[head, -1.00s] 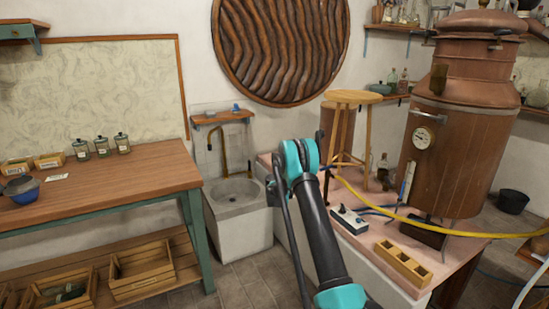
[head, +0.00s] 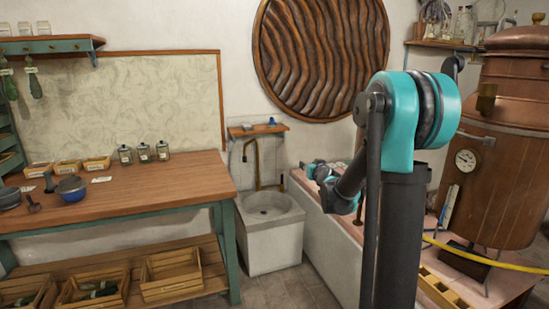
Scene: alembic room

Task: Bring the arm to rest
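My arm stands up large at the right of centre in the head view, with a dark upper link and a teal elbow joint near the top. Its forearm folds down behind and to the left, with smaller teal wrist parts. My gripper (head: 312,169) is at the far end, small and hard to make out, in front of the sink-side bench. Its fingers are not clear, so I cannot tell if it is open or shut. No held object can be made out.
A stone sink (head: 270,232) stands left of my arm. A wooden worktable (head: 150,190) with jars and boxes is at left, with crates below. A copper still (head: 500,150) stands right on the pink-topped bench, with a yellow hose (head: 470,258) before it.

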